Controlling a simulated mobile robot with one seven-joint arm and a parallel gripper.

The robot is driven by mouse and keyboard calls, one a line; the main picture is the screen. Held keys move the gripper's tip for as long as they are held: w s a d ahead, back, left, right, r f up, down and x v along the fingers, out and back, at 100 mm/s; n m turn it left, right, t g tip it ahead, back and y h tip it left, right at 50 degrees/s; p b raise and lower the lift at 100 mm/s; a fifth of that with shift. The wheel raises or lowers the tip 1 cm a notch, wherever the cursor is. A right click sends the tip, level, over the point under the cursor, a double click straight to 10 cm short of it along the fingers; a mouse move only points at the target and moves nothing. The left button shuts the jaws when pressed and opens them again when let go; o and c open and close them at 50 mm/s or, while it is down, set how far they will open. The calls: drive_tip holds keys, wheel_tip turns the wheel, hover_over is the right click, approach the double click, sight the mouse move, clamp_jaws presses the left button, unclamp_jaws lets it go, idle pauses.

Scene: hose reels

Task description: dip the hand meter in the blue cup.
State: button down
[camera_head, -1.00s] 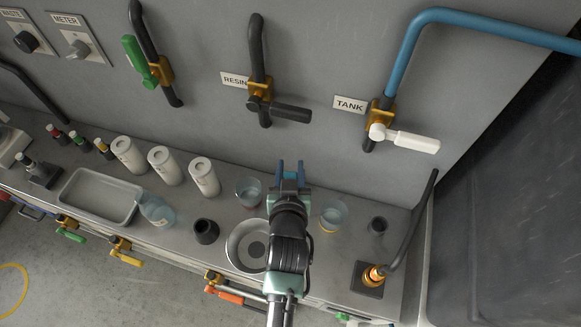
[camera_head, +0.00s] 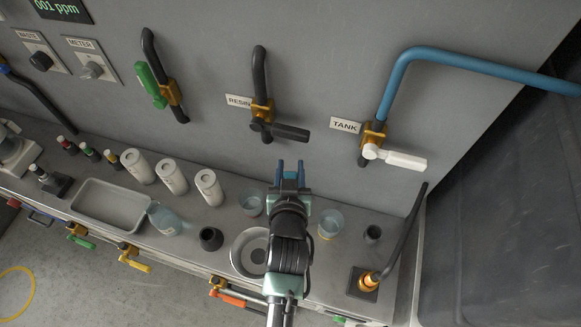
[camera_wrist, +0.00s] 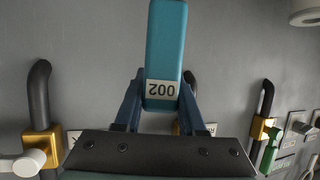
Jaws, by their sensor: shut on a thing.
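My gripper (camera_head: 290,172) is in the middle of the head view, above the bench and pointing at the wall. In the wrist view, my gripper's blue fingers (camera_wrist: 161,105) are shut on the teal hand meter (camera_wrist: 166,45), whose label reads 002 upside down. The meter is hard to make out in the head view. Two clear, bluish cups stand on the bench: a left cup (camera_head: 251,203) left of my gripper and a right cup (camera_head: 330,222) right of it, with a yellowish tint low down. I cannot tell from tint alone which is the blue cup.
A round metal basin (camera_head: 240,262) lies below my arm, with a dark cup (camera_head: 210,238) beside it. A small dark cup (camera_head: 373,233) and a black spout (camera_head: 405,240) stand at right. White canisters (camera_head: 172,177) and a tray (camera_head: 85,207) are left. Wall valves hang behind.

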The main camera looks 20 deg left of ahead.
drive_tip(key=shift+r+p, duration=0.3)
drive_tip(key=shift+r, duration=0.3)
idle(0.6)
